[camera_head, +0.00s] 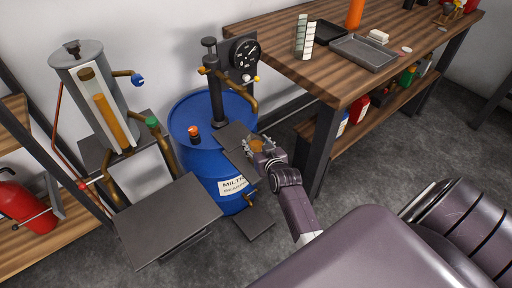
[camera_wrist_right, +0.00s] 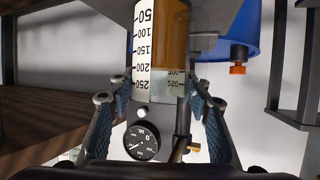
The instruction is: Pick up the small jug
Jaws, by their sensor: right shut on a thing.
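The small jug (camera_head: 257,145) shows in the head view as a small amber-filled vessel between my right gripper's fingers, at the dark plate on the front of the blue drum. In the right wrist view the jug (camera_wrist_right: 172,40) is clear, with amber liquid and a white strip of black graduation numbers. My right gripper (camera_head: 258,146) is shut on it, with one finger on each side; the fingers also show in the wrist view (camera_wrist_right: 161,98). The jug's base is hidden, so I cannot tell whether it touches the plate. My left gripper is out of view.
The blue drum (camera_head: 197,115) carries a pump and a pressure gauge (camera_head: 245,53). A tank with an amber sight glass (camera_head: 105,110) stands left, above a dark platform (camera_head: 168,220). A wooden workbench (camera_head: 290,65) with a grey tray (camera_head: 365,60) is at right. The grey floor is partly free.

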